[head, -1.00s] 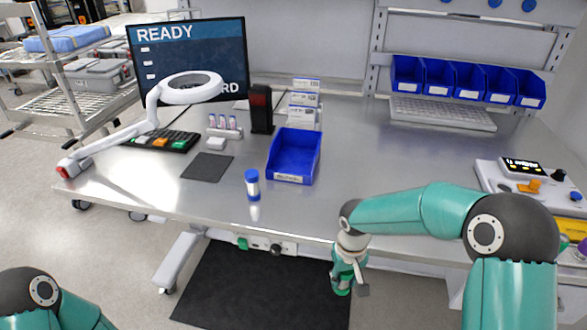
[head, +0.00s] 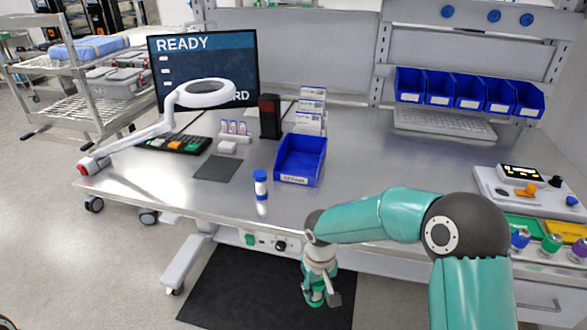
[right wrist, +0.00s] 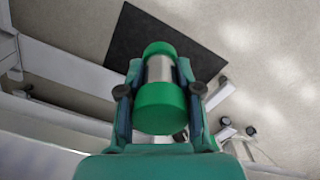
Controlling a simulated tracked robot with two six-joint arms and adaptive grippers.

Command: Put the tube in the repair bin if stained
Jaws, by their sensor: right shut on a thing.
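My right gripper (head: 318,292) is in front of the bench's front edge, over the dark floor mat. In the right wrist view it is shut on a tube with green ends (right wrist: 162,95) and a grey middle. No stain is clear on the part of the tube that shows; the rest is hidden. A blue bin (head: 297,181) with a front label that seems to read REPAIR stands on the bench and looks empty. A blue-capped white tube (head: 261,184) stands upright near the bench's front edge, left of the bin. My left gripper is out of view.
A dark flat pad (head: 218,167), a rack of small tubes (head: 235,128) and a white lamp arm (head: 150,131) are on the bench's left. A control box (head: 525,190) and several capped tubes (head: 551,243) are at right. The bench middle is clear.

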